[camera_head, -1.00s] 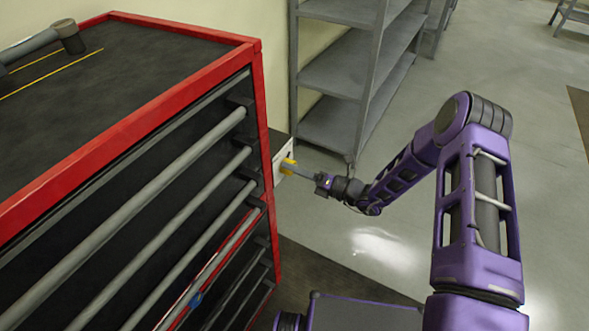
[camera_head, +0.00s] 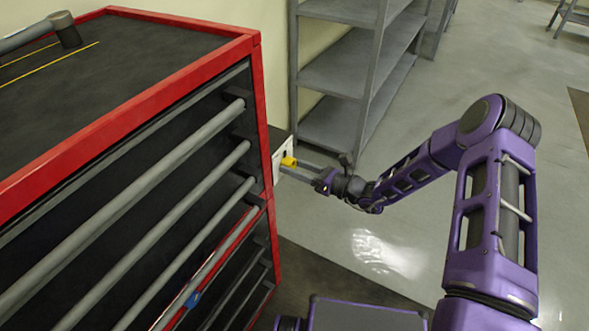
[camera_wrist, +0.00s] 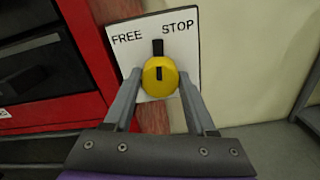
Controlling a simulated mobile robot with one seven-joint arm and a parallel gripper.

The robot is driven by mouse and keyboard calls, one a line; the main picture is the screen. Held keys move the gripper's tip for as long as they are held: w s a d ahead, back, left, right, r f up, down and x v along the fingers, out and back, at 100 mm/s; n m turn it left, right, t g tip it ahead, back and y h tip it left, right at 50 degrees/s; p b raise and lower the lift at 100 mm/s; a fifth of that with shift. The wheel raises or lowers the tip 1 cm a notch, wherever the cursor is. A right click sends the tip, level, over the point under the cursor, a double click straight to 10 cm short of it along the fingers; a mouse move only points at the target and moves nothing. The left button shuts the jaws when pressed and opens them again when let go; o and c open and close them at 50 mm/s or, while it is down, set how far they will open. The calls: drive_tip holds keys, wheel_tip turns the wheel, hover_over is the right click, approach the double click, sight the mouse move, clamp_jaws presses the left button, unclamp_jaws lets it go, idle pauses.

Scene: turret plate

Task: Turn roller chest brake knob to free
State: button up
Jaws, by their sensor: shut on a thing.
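The yellow brake knob (camera_wrist: 160,78) sits on a white plate (camera_wrist: 185,48) marked FREE on the left and STOP on the right. A black pointer above the knob stands about upright in the wrist view, between the two words. The knob also shows in the head view (camera_head: 289,162), at the far side of the roller chest (camera_head: 262,120). My gripper (camera_wrist: 160,80) has one finger on each side of the knob and is shut on it. It also shows in the head view (camera_head: 303,170). The knob's faces under the fingertips are partly hidden.
The red and black chest has long grey drawer handles (camera_head: 130,205) along its front. A hammer-like tool (camera_head: 62,32) lies on its top. A grey metal shelf (camera_head: 345,70) stands behind my gripper. Open floor (camera_head: 480,90) lies to the right.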

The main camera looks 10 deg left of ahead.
drive_tip(key=n+b, duration=0.1)
drive_tip(key=n, duration=0.4)
drive_tip(key=shift+b, duration=0.3)
drive_tip(key=n+b, duration=0.1)
drive_tip(key=n, duration=0.4)
idle(0.4)
drive_tip(key=o, duration=1.4)
drive_tip(key=shift+d, duration=0.1)
drive_tip(key=p+v, duration=0.1)
drive_tip(key=v, duration=1.6)
drive_tip(key=shift+s+d, duration=0.1)
drive_tip(key=shift+s, duration=0.15)
